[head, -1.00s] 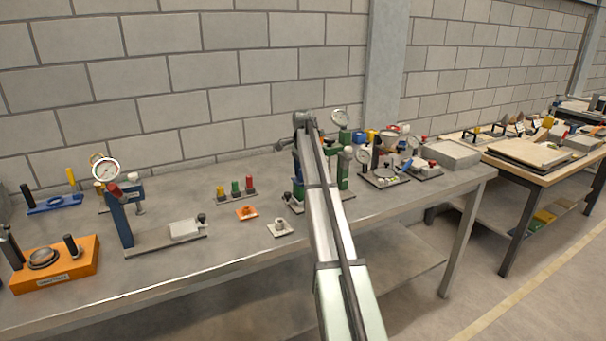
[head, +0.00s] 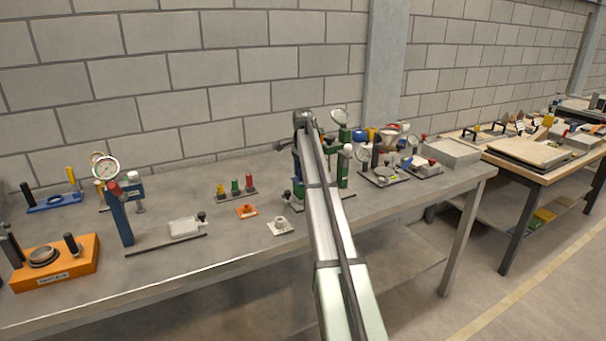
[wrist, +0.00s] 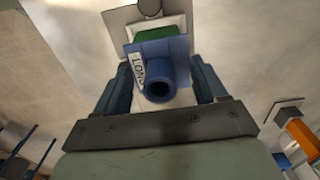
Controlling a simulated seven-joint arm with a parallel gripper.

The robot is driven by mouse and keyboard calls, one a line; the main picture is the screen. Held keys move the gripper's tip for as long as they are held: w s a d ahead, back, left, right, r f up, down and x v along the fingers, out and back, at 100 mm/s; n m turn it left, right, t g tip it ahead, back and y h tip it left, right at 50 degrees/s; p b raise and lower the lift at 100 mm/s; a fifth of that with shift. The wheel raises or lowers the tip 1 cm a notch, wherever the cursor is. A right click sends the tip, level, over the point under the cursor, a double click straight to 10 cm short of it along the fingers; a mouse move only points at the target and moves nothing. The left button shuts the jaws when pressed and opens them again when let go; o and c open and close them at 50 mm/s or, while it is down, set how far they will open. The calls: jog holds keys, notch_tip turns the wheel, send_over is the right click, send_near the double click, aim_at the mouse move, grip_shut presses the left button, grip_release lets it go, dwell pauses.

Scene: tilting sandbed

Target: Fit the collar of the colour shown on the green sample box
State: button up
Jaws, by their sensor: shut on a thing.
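In the wrist view my gripper (wrist: 160,95) has its two dark blue fingers closed around a blue piece (wrist: 158,75) with a hollow round tube facing the camera. A square blue flange sits behind the tube, and a white label starting "LON" is beside it. A green surface (wrist: 153,33) with a pale border shows just beyond the piece; I cannot tell whether they touch. In the head view my arm reaches to the back of the bench and hides the held piece. Green equipment (head: 343,165) stands right of the arm. I cannot tell which part is the sample box.
A rack with yellow, green and red posts (head: 236,188) stands left of the arm, with an orange plate (head: 247,211) and a white plate (head: 280,226) in front. A blue gauge stand (head: 121,215) and an orange block (head: 55,266) are further left. A grey tray (head: 450,153) is right.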

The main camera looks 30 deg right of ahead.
jog(key=o, duration=1.1)
notch_tip(320, 180, up, 14)
jog(key=shift+f, duration=0.1)
dwell(0.4)
